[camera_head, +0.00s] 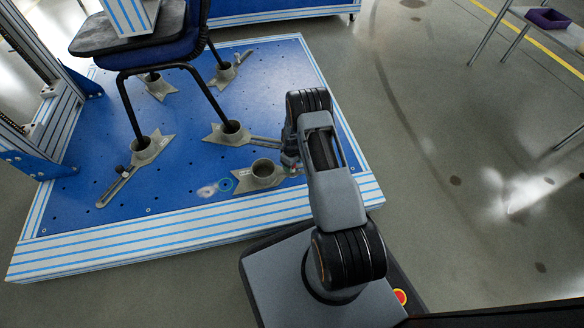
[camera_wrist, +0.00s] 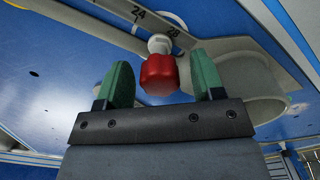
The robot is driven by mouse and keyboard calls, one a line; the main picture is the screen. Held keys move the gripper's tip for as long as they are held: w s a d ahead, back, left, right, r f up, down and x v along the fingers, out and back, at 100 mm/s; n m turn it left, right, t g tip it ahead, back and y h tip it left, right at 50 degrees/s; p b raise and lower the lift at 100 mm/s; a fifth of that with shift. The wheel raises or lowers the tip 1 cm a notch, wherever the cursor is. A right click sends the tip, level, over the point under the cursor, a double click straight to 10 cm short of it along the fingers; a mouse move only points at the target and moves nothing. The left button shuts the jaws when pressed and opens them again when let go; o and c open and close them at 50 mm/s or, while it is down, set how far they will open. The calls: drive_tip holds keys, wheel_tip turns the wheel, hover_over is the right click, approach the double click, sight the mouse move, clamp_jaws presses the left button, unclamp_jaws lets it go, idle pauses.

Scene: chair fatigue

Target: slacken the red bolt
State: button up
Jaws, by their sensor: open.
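The red bolt (camera_wrist: 159,75) shows in the wrist view, at the upper middle, with a pale round collar behind it. It sits by a grey metal slotted bar (camera_wrist: 105,12) with numbers on it. My gripper (camera_wrist: 160,82) has two green fingers, spread apart. The bolt appears between the fingertips, with a gap on each side; I cannot tell how deep it is between them. In the head view my gripper is mostly hidden behind my arm, close to the grey cup bracket (camera_head: 262,170) at the front of the blue platform.
The blue platform (camera_head: 90,190) bears several grey cup brackets. A chair (camera_head: 175,55) with black legs stands in some of them. A blue and white frame stands at the left. A table with a purple bin (camera_head: 548,18) is at the upper right. The grey floor at right is clear.

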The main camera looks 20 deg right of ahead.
drive_tip(key=shift+m, duration=1.1)
drive_tip(key=m, duration=0.2)
drive_tip(key=shift+m, duration=1)
drive_tip(key=m, duration=0.4)
